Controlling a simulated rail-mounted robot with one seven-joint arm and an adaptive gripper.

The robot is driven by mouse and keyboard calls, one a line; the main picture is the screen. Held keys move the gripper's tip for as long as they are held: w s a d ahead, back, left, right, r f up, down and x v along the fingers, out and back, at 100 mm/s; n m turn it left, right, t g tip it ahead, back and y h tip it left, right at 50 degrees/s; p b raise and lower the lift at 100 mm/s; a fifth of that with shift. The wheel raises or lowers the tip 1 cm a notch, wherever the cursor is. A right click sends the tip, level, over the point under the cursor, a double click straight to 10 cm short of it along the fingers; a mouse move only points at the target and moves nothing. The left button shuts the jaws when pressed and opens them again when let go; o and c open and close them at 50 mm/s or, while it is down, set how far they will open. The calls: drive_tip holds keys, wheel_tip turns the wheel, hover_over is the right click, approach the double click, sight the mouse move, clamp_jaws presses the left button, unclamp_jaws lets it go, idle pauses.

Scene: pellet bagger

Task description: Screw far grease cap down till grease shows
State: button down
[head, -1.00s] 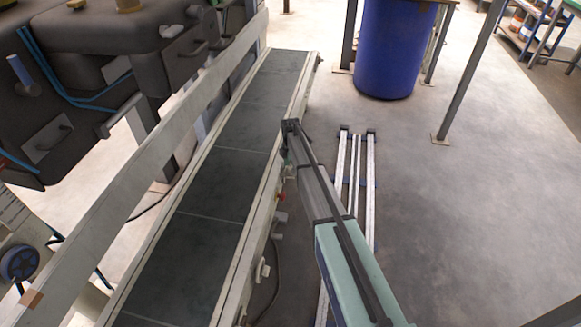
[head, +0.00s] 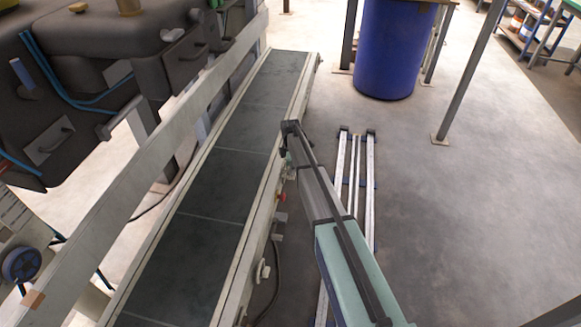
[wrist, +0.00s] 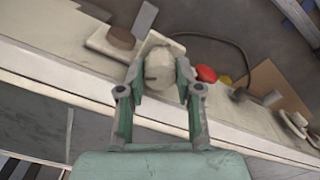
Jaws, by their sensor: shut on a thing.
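In the wrist view the far grease cap (wrist: 160,72) is a cream, rounded piece with a dark notch on its left side. My gripper (wrist: 160,80) has its two green fingers shut on it, one on each side. The cap sits at the conveyor's side rail, and its underside is hidden. No grease can be made out. In the head view my gripper (head: 288,152) is at the right side of the conveyor (head: 215,185), toward its far half; the cap is too small to tell there.
In the wrist view, a pale plate with a brown knob (wrist: 120,38) lies left of the cap, and a red button (wrist: 206,74) close right. Further right is another pale fitting (wrist: 298,120).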

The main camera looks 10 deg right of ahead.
drive_tip(key=m+p, duration=0.1)
drive_tip(key=m, duration=0.4)
drive_tip(key=shift+m, duration=0.3)
drive_tip(key=m+p, duration=0.1)
drive_tip(key=m, duration=0.9)
drive_tip(key=shift+m+p, duration=0.3)
drive_tip(key=shift+m, duration=0.1)
drive_tip(key=m, duration=0.5)
drive_tip(key=shift+m, duration=0.3)
drive_tip(key=c, duration=0.8)
unclamp_jaws()
drive_tip(key=shift+o, duration=0.2)
